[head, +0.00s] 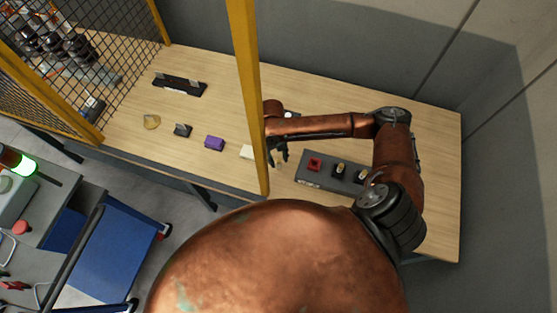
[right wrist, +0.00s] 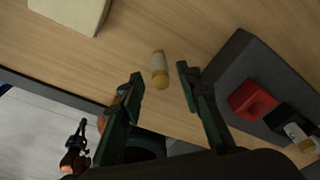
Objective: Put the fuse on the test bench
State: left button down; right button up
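A small cylinder with a pale body and gold ends, which looks like the fuse (right wrist: 160,68), lies on the wooden table in the right wrist view. My right gripper (right wrist: 160,75) is open, its green-black fingers wide apart, with the fuse showing in the gap between the tips; contact cannot be seen. In the head view my right gripper (head: 277,152) is beside the yellow post, left of the grey block. The grey block (head: 321,184) carries a red block and two cylinders. Which thing is the test bench is unclear. A copper-and-black part, perhaps my left gripper, shows small at lower left of the wrist view.
A yellow post (head: 246,90) rises close to my right gripper. A cream block (right wrist: 75,10), a purple block (head: 214,143), a small dark block (head: 182,130) and a black holder (head: 180,84) stand on the table (head: 340,95). A mesh guard (head: 105,60) is at left.

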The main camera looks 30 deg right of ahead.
notch_tip(320, 180, up, 11)
jog(key=w, duration=0.1)
jog(key=shift+w+p, duration=0.35)
jog(key=shift+p, duration=0.1)
jog(key=shift+f, duration=0.1)
dwell(1.2)
